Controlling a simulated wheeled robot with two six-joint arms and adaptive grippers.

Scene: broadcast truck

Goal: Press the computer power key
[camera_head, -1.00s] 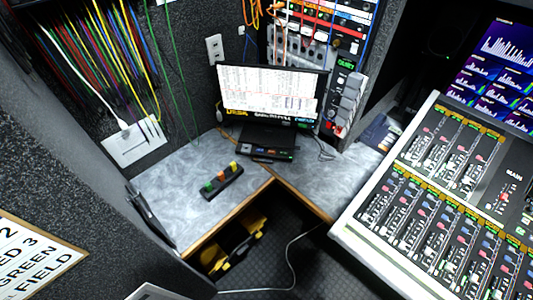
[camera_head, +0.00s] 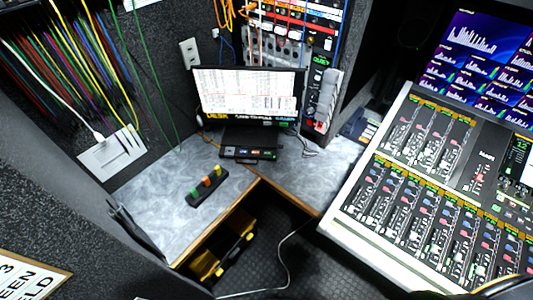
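A computer monitor (camera_head: 247,92) stands on the grey corner desk, its screen lit with a white table of text. A flat black box (camera_head: 248,153) with small lit marks on its front sits at the monitor's foot. It may be the computer; its power key is too small to make out. Neither of my grippers can be made out in the head view, and nothing is seen touching the monitor or the box.
A black strip with green, orange and yellow pieces (camera_head: 207,186) lies on the desk (camera_head: 165,215). A large mixing console (camera_head: 345,215) fills the right side. A yellow-and-black case (camera_head: 222,258) and a pale cable (camera_head: 283,262) are on the dark floor. Patch cables hang at left.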

